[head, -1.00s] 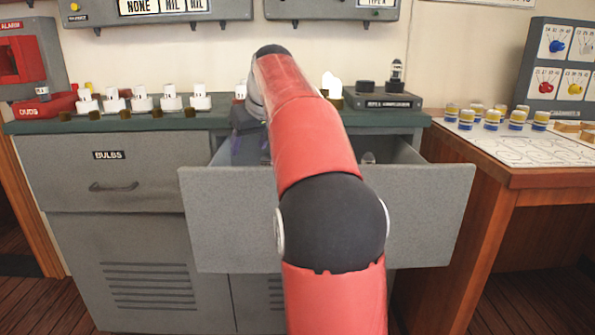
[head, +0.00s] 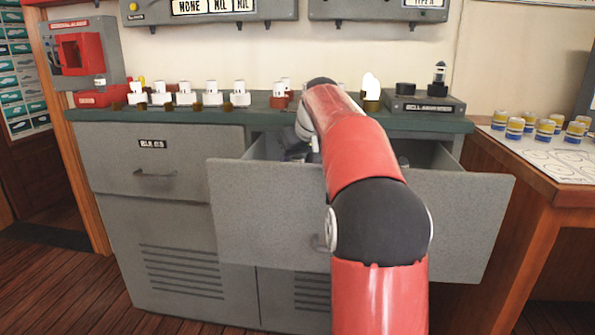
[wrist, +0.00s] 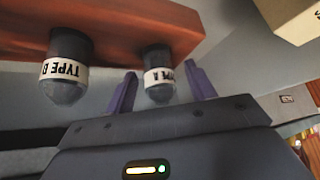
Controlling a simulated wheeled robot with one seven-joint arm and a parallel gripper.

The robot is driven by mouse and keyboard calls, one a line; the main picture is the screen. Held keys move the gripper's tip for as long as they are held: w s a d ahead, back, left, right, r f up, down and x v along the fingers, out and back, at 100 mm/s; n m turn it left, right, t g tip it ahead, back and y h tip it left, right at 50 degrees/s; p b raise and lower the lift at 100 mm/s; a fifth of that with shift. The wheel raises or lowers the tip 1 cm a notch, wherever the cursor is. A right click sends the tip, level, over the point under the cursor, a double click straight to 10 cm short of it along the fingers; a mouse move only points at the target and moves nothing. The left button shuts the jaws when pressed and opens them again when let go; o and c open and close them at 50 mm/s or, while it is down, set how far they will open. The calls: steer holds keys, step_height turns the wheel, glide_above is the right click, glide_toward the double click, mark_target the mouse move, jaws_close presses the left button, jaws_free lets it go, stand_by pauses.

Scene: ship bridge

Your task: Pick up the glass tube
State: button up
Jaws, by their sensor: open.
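In the wrist view, two dark glass tubes with white labels sit in a reddish-brown holder (wrist: 215,22). The left tube (wrist: 67,88) has an upside-down TYPE label, its letter unclear. The right tube (wrist: 159,92) has a label that seems to read TYPE A. My gripper (wrist: 160,72) is open, with one purple finger on each side of the right tube and gaps showing beside it. In the head view, my arm reaches into an open grey drawer (head: 265,215) and mostly hides my gripper and the tubes.
Several white-topped bulbs (head: 212,92) line the green counter (head: 200,114) above the drawer. A dark tester box (head: 425,106) stands on its right. A wooden table (head: 540,185) with blue-and-yellow pieces (head: 515,127) stands to the right. The drawer walls surround my gripper.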

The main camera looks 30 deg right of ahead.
steer(key=c, duration=1)
steer(key=shift+r, duration=0.1)
steer(key=shift+c, duration=0.2)
